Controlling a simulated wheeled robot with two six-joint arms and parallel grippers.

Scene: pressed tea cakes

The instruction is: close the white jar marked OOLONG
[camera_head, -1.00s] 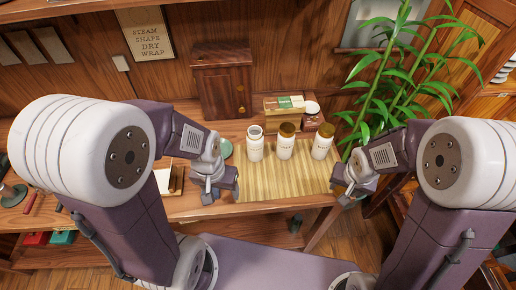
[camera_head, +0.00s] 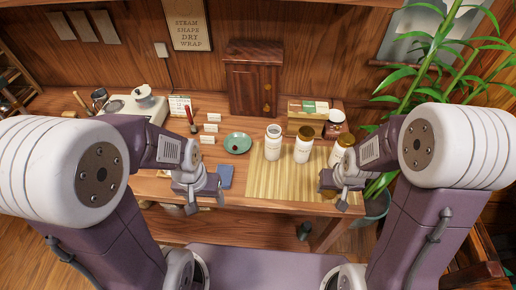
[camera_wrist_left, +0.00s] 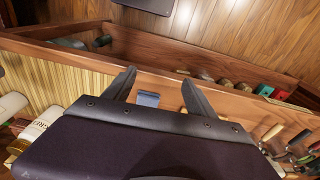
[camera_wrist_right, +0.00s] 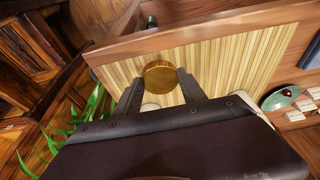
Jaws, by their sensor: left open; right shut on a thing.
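The open white jar (camera_head: 273,143) stands leftmost of three white jars on the bamboo mat (camera_head: 262,185), its mouth uncovered. Its label is too small to read.
A green saucer (camera_head: 238,134) lies left of the open jar, a blue block (camera_head: 225,177) beside my left gripper. A wooden cabinet (camera_head: 254,85), a tea box (camera_head: 308,110) and a dark-lidded jar (camera_head: 334,130) stand behind. A tall plant (camera_head: 425,50) is at the right.

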